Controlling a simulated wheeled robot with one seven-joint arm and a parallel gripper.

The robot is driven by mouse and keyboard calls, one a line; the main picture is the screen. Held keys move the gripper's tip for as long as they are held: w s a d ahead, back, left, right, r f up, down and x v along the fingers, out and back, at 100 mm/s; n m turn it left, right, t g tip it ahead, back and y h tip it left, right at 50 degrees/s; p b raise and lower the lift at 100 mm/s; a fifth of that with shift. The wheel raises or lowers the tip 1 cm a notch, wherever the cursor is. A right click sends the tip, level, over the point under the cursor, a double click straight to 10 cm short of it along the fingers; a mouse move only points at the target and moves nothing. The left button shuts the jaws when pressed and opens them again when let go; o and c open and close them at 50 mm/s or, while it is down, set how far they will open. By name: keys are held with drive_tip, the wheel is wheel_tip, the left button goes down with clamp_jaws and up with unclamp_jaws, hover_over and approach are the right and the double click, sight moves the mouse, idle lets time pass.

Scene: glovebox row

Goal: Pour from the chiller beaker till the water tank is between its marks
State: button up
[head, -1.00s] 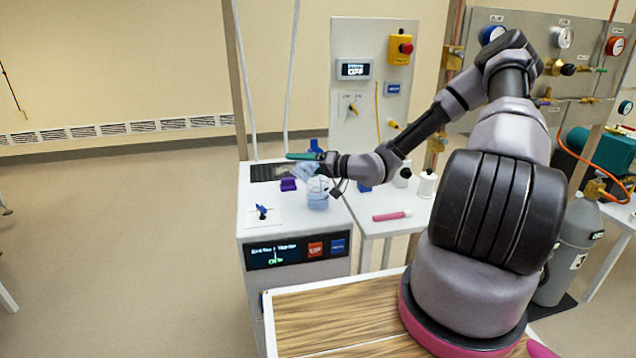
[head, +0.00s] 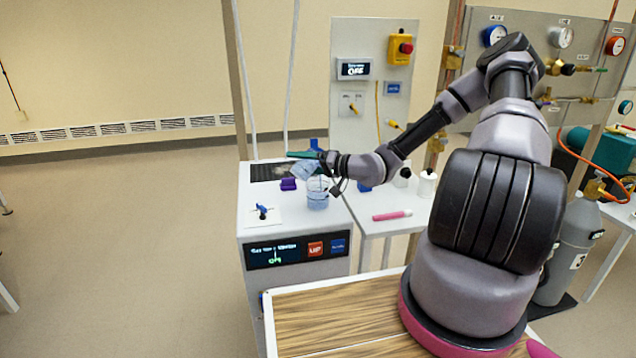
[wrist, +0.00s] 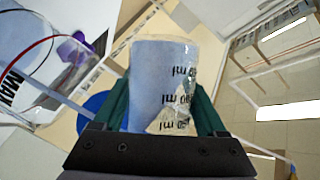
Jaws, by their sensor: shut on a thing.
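My gripper (head: 304,155) is shut on a clear beaker (head: 304,170) and holds it tilted above the chiller top. In the wrist view the beaker (wrist: 165,85) sits between the teal fingers, with "ml" print and pale blue liquid inside. The water tank (head: 317,197), a clear round vessel with bluish water, stands on the chiller just below the beaker. In the wrist view the tank (wrist: 22,60) shows at the left with a red line, a dark line and "MAX". A pale blue strip, seemingly poured water, runs near it. The exact level against the marks is unclear.
The chiller (head: 290,225) has a lit front panel. On its top are a purple block (head: 288,184) and a small blue valve-like piece (head: 263,211). A pink stick (head: 392,215) and white bottle (head: 427,184) are on the bench to the right.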

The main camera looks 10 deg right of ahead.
drive_tip(key=shift+r+m, duration=0.25)
drive_tip(key=shift+m, duration=0.25)
idle(1.2)
drive_tip(key=shift+d+f+m+y+p, duration=0.15)
drive_tip(key=shift+f+m+y+p, duration=0.2)
drive_tip(key=shift+m+y, duration=0.35)
idle(2.4)
drive_tip(key=shift+r+m, duration=0.15)
drive_tip(key=shift+m, duration=0.25)
idle(0.7)
